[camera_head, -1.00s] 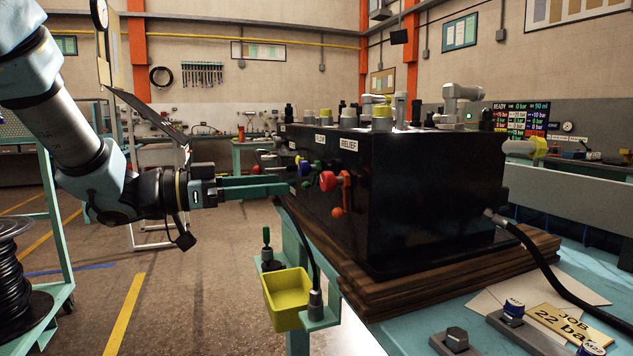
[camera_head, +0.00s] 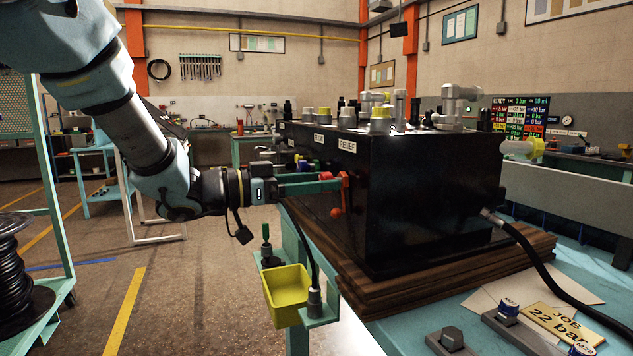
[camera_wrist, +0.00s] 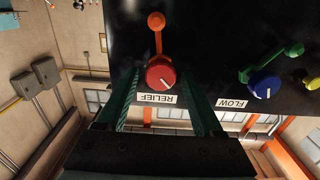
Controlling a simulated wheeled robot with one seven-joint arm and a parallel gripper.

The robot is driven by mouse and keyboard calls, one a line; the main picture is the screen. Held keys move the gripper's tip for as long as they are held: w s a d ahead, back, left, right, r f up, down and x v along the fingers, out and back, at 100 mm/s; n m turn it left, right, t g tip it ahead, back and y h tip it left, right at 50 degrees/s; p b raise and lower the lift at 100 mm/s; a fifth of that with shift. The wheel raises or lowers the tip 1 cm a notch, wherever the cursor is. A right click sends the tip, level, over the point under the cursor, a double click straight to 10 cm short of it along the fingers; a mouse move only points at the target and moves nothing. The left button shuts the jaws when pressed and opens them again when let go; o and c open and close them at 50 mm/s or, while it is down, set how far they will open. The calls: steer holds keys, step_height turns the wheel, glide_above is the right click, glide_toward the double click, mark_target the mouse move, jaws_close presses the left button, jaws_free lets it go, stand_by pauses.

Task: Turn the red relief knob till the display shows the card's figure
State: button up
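The red relief knob (camera_wrist: 160,74) is in the upper middle of the wrist view, with a white pointer line on its face. An orange lever (camera_wrist: 156,22) stands out beyond it. My gripper (camera_wrist: 158,84) is open, with one green finger on each side of the knob; small gaps seem to show, and contact is unclear. In the head view my gripper (camera_head: 330,182) reaches the black block's face, and the red knob (camera_head: 326,175) shows at its fingertips. The yellow card (camera_head: 562,325) reads "JOB 22 bar". The display (camera_head: 518,118) at back right reads READY and seems to show 0 bar.
A blue knob (camera_wrist: 264,85) and green lever (camera_wrist: 262,66) at FLOW sit beside the relief knob. A yellow bin (camera_head: 288,294) hangs below my gripper. The black block (camera_head: 420,200) stands on wooden boards. A black hose (camera_head: 545,262) runs off right.

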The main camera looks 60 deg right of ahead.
jaws_close()
stand_by(0.3)
steer(key=shift+f+m+b, duration=0.15)
steer(key=shift+m+b, duration=0.15)
steer(key=shift+b, duration=0.15)
steer(key=shift+s+a+f+m+b, duration=0.1)
steer(key=shift+m+b, duration=5.7)
steer(key=shift+b, duration=0.9)
steer(key=shift+o, duration=0.9)
jaws_free()
